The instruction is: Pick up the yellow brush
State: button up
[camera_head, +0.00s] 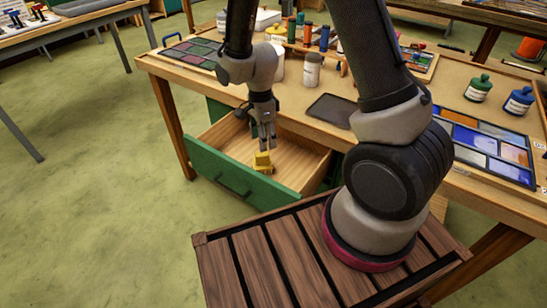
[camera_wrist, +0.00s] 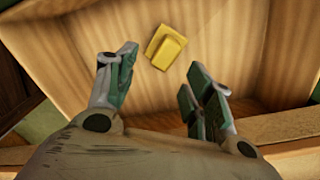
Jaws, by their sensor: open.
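The yellow brush (camera_head: 262,162) lies in the open drawer (camera_head: 305,167) under the workbench. In the wrist view the brush (camera_wrist: 166,47) is a small yellow block with a raised top, slightly tilted on the wooden drawer bottom (camera_wrist: 215,30). My gripper (camera_head: 266,146) points down into the drawer just above the brush. In the wrist view my gripper's fingers (camera_wrist: 160,85) are spread apart and empty, with the brush beyond the gap between them. No contact with the brush shows.
The workbench top (camera_head: 290,115) above carries jars, a dark tray (camera_head: 331,110), a palette of colour squares (camera_head: 195,52) and a leaded glass panel (camera_head: 490,148).

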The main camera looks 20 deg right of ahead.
aim_at(262, 154)
jog(key=m, duration=0.2)
jog(key=shift+w+a+m, duration=0.15)
jog(key=shift+w+m, duration=0.15)
jog(key=shift+w, duration=0.05)
jog(key=shift+f, duration=0.35)
notch_tip(262, 154, down, 7)
jog(key=shift+s+f, duration=0.1)
jog(key=shift+a, duration=0.1)
grip_shut()
